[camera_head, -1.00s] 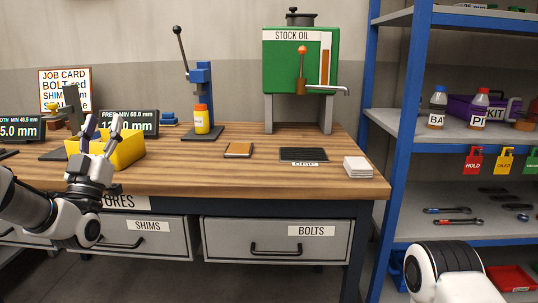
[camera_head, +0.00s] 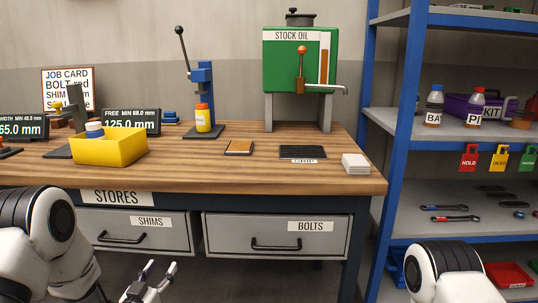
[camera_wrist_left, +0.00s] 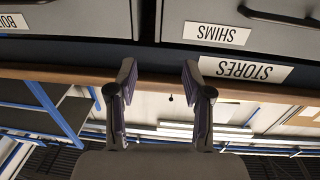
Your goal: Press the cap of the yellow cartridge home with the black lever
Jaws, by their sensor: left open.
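The yellow cartridge (camera_head: 203,121) stands upright on the base of the blue press (camera_head: 202,80) on the bench. Its orange-red cap (camera_head: 202,106) is on top, under the press column's head; how far it is seated is too small to tell. The black lever (camera_head: 184,50) rises up and left from the press and ends in a round knob. My left gripper (camera_head: 160,268) is open and empty, low in front of the bench drawers, well below and apart from the press. Its spread fingers also show in the left wrist view (camera_wrist_left: 158,82). My right gripper is out of view.
A yellow bin (camera_head: 110,152) with a white and blue item stands on the bench's left part. The green oil tank (camera_head: 300,60) stands behind. The bench front edge (camera_head: 250,187) is clear.

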